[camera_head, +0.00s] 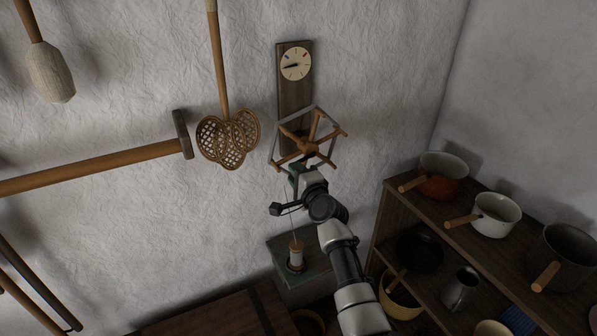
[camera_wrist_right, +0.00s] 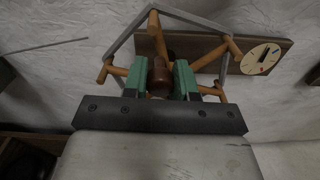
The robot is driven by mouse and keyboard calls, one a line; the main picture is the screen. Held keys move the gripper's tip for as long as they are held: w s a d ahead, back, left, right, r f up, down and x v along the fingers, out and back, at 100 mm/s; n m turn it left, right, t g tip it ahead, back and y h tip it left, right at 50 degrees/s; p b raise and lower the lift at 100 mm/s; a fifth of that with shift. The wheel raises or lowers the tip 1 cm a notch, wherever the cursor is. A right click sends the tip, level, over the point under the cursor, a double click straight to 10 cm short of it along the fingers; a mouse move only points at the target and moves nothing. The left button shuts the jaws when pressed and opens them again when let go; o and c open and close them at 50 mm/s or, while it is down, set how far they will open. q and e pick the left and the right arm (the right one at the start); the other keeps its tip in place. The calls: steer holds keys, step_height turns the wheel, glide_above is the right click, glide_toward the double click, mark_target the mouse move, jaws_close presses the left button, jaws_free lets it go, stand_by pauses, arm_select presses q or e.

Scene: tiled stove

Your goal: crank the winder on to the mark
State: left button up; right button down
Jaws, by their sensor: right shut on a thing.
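The winder (camera_head: 320,121), with wooden spokes and a grey rim, is mounted on a dark wooden board (camera_head: 295,98) on the wall. A round pale dial (camera_head: 296,64) sits at the top of the board. Its dark hand points to the left, and a red mark shows at its upper right. My right gripper (camera_head: 298,168) is at the winder's lower front. In the right wrist view its green fingers (camera_wrist_right: 159,82) are shut on a brown knob (camera_wrist_right: 159,76), and the dial (camera_wrist_right: 261,59) shows at the right. My left gripper is not in view.
A spool (camera_head: 296,255) with a thin thread stands on a grey-green box (camera_head: 290,283) below. A shelf (camera_head: 395,203) with several pots is at the right. A mallet (camera_head: 100,167) and a woven beater (camera_head: 228,137) are on the wall at left.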

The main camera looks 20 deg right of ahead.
steer(key=shift+r+m+p, duration=0.3)
steer(key=shift+r+m, duration=0.2)
steer(key=c, duration=0.9)
jaws_free()
steer(key=s+d+b, duration=0.1)
steer(key=s, duration=0.9)
steer(key=shift+s+d, duration=0.2)
steer(key=shift+s, duration=0.15)
